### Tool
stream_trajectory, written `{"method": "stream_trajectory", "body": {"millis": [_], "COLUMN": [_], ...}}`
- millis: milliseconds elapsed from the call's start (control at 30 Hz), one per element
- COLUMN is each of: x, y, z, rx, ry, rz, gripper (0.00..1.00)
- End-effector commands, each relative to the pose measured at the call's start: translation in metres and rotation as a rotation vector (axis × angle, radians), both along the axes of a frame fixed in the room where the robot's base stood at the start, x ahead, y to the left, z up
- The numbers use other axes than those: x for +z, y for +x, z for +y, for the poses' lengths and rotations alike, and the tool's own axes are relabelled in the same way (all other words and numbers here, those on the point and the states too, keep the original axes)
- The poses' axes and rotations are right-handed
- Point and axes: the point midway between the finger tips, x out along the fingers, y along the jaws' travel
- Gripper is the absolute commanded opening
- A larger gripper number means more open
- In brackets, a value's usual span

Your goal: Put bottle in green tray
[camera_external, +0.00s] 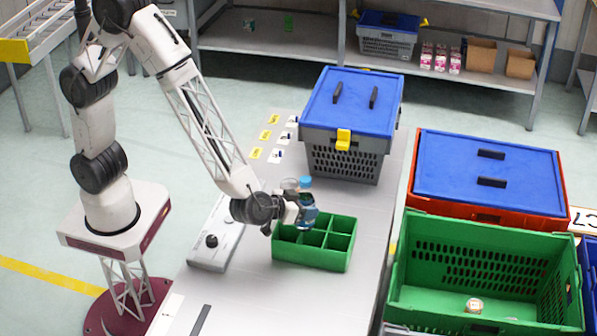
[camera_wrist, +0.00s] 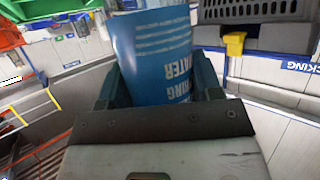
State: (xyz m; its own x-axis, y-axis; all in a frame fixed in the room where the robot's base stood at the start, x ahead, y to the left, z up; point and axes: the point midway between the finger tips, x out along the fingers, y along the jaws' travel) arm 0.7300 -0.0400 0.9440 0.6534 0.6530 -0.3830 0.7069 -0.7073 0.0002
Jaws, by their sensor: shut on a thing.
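The blue bottle (camera_external: 306,206) is in my gripper (camera_external: 300,214), above the back left part of the green tray (camera_external: 314,261). The tray is divided into several compartments and stands on the light table. In the wrist view the bottle (camera_wrist: 155,55) fills the space between the fingers of my gripper (camera_wrist: 158,85), with white lettering on its side. My gripper is shut on it. The bottle's lower end is partly hidden in the external view, and I cannot tell whether it touches the tray. A sliver of green shows at the upper left of the wrist view.
A grey crate with a blue lid (camera_external: 345,145) stands behind the tray on the table (camera_external: 335,295). A large green crate (camera_external: 485,270) and a red crate with a blue lid (camera_external: 490,170) are to the right. A grey control box (camera_external: 215,240) lies left of the tray.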

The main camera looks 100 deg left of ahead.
Motion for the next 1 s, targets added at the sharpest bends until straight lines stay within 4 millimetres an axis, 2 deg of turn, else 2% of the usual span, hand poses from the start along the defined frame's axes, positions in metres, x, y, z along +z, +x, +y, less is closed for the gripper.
{"method": "stream_trajectory", "body": {"millis": [467,500,633,1000], "x": [-0.0036,-0.0038,-0.0037,-0.0022], "y": [0.0005,0.0002,0.0002,0.0002], "z": [-0.0001,0.0,-0.0001,-0.0001], "rx": [0.0,0.0,0.0,0.0], "ry": [0.001,0.0,0.0,-0.001], "rz": [-0.001,0.0,0.0,-0.001], "gripper": [0.2,0.64,0.83,0.84]}}
